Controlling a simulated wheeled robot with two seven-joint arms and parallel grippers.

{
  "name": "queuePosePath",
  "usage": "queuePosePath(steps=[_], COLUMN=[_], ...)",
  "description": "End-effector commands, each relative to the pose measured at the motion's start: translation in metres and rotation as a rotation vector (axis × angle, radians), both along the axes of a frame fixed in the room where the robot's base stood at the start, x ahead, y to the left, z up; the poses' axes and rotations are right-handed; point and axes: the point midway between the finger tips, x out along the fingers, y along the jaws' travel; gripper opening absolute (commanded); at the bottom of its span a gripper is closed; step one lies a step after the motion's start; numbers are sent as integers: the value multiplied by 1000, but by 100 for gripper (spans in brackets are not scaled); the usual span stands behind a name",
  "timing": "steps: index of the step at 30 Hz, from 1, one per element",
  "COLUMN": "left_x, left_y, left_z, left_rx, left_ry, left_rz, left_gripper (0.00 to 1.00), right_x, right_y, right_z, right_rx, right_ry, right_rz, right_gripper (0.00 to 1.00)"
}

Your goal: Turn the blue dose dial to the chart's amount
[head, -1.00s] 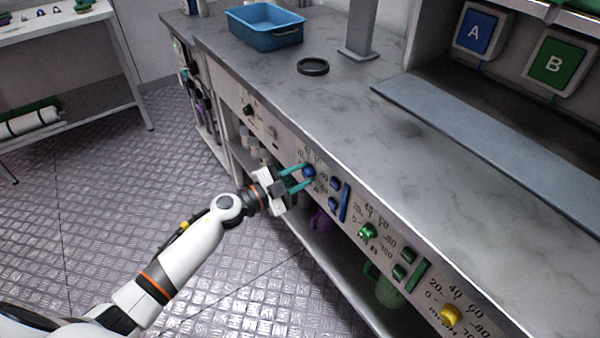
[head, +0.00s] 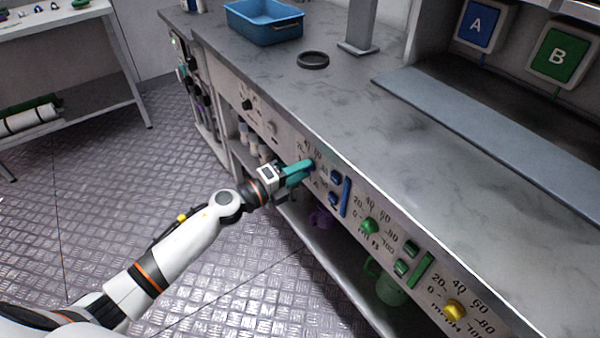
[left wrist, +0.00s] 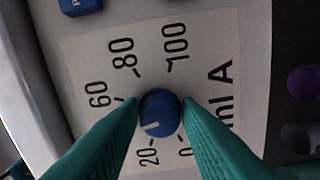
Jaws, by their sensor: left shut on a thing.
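The blue dose dial (left wrist: 160,112) is a round knob on a white scale plate marked 0, 20, 60, 80, 100 and "ml A". The 40 mark is hidden behind a finger. No amount chart is readable. My right gripper is out of view.
Blue buttons (head: 336,176), a green dial (head: 370,226) and a yellow dial (head: 455,310) sit along the same panel. Above the counter are a blue A plate (head: 478,27) and a green B plate (head: 558,58). A blue tray (head: 264,24) and black ring (head: 313,60) lie on the counter.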

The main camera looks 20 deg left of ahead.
Motion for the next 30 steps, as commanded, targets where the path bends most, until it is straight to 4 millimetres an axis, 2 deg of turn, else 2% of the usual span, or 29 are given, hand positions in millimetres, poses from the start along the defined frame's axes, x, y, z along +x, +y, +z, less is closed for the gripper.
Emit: queuePosePath(steps=[10, 18, 30], left_x=[0, 0, 0], left_y=[0, 0, 0], left_z=[-4, -4, -4], left_rx=[250, 395, 484], left_ry=[-193, -305, -374], left_rz=[-1, -2, -2], left_gripper=[8, 8, 8], right_x=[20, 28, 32], right_y=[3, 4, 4], right_z=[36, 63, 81], right_rx=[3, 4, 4], right_ry=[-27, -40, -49], right_rz=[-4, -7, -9], right_gripper=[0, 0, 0])
